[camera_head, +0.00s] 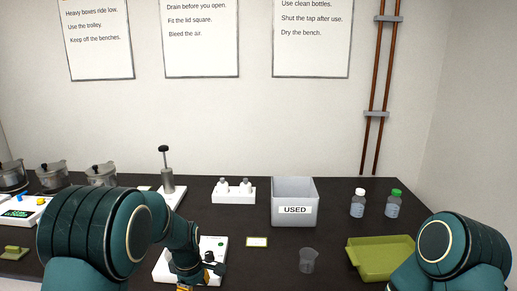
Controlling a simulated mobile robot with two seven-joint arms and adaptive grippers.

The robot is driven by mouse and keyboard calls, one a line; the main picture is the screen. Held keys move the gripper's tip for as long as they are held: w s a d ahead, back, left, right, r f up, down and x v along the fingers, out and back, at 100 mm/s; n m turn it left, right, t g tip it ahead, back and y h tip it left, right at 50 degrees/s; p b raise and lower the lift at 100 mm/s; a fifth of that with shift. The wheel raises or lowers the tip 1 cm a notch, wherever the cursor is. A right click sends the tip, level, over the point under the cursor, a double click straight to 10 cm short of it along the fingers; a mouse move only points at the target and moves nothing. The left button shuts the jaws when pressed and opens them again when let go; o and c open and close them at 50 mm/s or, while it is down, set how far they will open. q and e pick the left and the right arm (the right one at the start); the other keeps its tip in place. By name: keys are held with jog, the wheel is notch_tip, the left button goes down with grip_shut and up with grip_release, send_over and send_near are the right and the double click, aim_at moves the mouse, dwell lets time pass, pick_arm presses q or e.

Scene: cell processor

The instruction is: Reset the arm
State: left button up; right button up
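My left arm (183,240) comes in from the left, bends over the bench and reaches down in front of a white device (164,270) with a green button. Dark parts show beside its wrist, over the device, but I cannot make out the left gripper's fingers or whether they hold anything. My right arm (462,248) shows only as a bent teal joint at the lower right, in front of the green tray's right end. The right gripper is out of the picture.
On the dark bench stand a grey bin (294,190) marked USED, a white rack (233,195) with small bottles, a press-like stand (168,178), a clear beaker (307,261), a green tray (372,262), two bottles (357,205) and several metal pots (52,178). The wall is behind.

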pick_arm(q)
jog(key=s+f+m+b, duration=0.1)
jog(key=s+f+m, duration=0.25)
jog(key=f, duration=0.65)
jog(key=s+d+f+m+t+h+b, duration=0.1)
jog(key=s+d+f+m, duration=0.2)
jog(key=s, duration=0.5)
jog(key=s+d+f+m+h+b, duration=0.1)
jog(key=s+d+f+m+h, duration=0.1)
jog(key=s+d+f+m, duration=0.2)
jog(key=s+f+m, duration=0.2)
jog(key=s+f, duration=0.1)
jog(key=s, duration=0.1)
jog(key=shift+s+t+h+b, duration=0.2)
jog(key=shift+t+h+b, duration=0.1)
jog(key=shift+t+b, duration=0.1)
pick_arm(e)
notch_tip(320, 180, down, 5)
jog(key=shift+w+a+r, duration=0.15)
jog(key=shift+r, duration=0.05)
